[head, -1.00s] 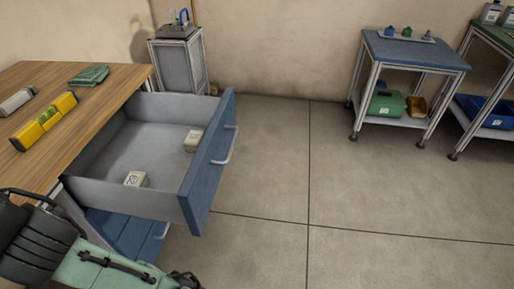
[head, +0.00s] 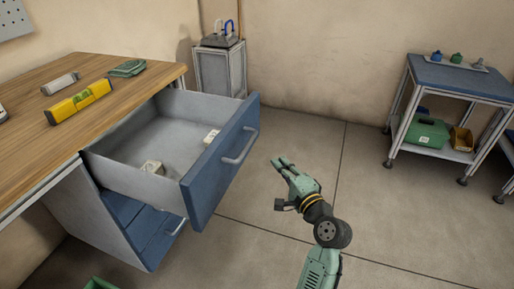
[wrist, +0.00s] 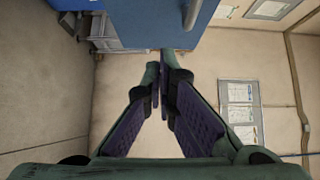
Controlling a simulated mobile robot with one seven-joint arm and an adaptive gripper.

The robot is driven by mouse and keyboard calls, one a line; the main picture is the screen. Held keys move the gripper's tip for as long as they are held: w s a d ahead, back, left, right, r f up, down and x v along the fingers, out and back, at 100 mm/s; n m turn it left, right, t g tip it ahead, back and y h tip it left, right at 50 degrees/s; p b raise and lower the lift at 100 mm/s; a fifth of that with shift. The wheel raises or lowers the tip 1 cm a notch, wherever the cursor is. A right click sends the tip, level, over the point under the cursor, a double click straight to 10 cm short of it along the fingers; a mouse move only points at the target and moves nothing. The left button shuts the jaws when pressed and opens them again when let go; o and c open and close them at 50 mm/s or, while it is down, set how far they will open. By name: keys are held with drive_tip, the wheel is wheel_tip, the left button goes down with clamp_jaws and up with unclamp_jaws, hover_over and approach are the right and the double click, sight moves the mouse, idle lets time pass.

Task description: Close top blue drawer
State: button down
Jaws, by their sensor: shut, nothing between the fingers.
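The top blue drawer (head: 222,160) stands pulled well out of the wooden-topped workbench, its blue front facing right with a light bar handle (head: 241,147). My gripper (head: 280,163) is to the right of the drawer front, apart from the handle, empty, pointing toward the back. In the wrist view my gripper's fingers (wrist: 163,60) meet at the tips, and the blue drawer front (wrist: 150,22) fills the top middle.
A second blue drawer (head: 150,225) below is shut or nearly so. A yellow level (head: 78,102) and green cloth (head: 128,68) lie on the wooden benchtop (head: 50,150). A grey cabinet (head: 220,72) stands behind, a blue-topped cart (head: 460,80) at right. The floor between is clear.

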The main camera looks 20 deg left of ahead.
drive_tip(key=p, duration=0.3)
approach(248, 135)
drive_tip(key=w+a, duration=0.2)
drive_tip(key=w, duration=0.1)
drive_tip(key=shift+a+r+p, duration=0.2)
drive_tip(key=shift+a+p, duration=0.2)
drive_tip(key=shift+a, duration=0.15)
drive_tip(key=shift+w, duration=0.1)
